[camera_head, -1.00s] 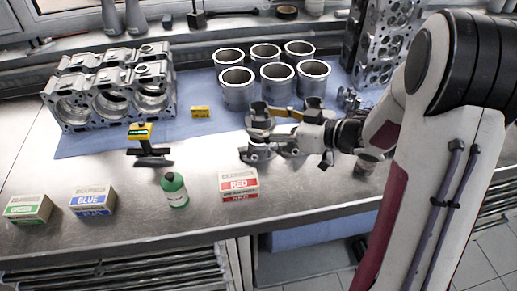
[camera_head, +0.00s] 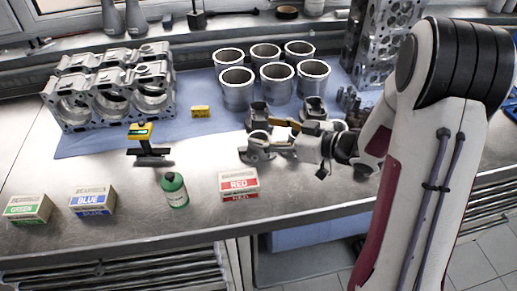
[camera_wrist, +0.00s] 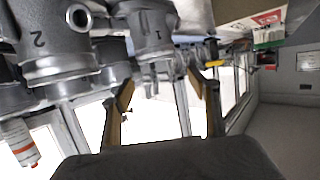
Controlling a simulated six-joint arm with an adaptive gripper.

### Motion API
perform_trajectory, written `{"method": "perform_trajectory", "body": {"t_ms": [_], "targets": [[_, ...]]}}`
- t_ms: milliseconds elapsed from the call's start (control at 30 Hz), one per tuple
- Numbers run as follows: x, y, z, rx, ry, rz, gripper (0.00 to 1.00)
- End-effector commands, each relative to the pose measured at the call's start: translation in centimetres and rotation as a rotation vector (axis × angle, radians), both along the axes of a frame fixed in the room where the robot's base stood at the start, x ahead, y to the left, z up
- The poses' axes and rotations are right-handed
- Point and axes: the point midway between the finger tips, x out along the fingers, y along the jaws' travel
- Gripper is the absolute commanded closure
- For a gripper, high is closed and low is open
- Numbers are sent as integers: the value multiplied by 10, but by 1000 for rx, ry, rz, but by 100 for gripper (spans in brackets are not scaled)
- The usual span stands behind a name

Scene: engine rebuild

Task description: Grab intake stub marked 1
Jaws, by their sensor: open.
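The intake stub marked 1 (camera_wrist: 152,40) is a grey metal piece at the top centre of the wrist view, its number facing me. It lies just beyond my gripper's fingertips (camera_wrist: 161,84), which are spread apart with nothing between them. The stub marked 2 (camera_wrist: 52,50) is larger in the picture, at the upper left. In the head view my gripper (camera_head: 272,132) is low among several grey stubs (camera_head: 257,150) on the bench. I cannot tell which of these is number 1 there, as the gripper partly hides them.
Several cylinder liners (camera_head: 276,80) stand behind the stubs on the blue mat (camera_head: 188,130). An engine block (camera_head: 110,90) is at the left. A red-labelled box (camera_head: 239,185) and green bottle (camera_head: 174,190) stand nearer the bench's front edge. Bare bench lies between them.

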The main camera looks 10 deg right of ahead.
Motion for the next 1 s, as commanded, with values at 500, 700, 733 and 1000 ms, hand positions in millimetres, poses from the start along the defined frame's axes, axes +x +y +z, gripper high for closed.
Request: {"method": "perform_trajectory", "body": {"t_ms": [500,700,733,1000], "targets": [[0,0,-22,1,4,0,40],[3,3,-37,0,1,2,40],[5,6,-38,-1,1,3,40],[19,19,-43,-1,-1,0,40]]}}
